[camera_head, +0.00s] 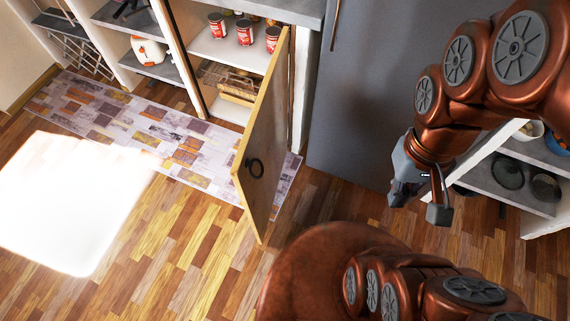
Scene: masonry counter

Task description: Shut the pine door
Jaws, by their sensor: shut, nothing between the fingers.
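The pine door (262,137) stands wide open, swung out from the right side of a low cabinet toward me. Part of the fingers is hard to make out.
A grey appliance front (370,90) stands right of the cabinet. Open shelves with bowls (508,172) are at the far right. A patchwork rug (150,125) lies before the cabinets. Wooden floor (190,240) is clear left of the door, with a bright light patch.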

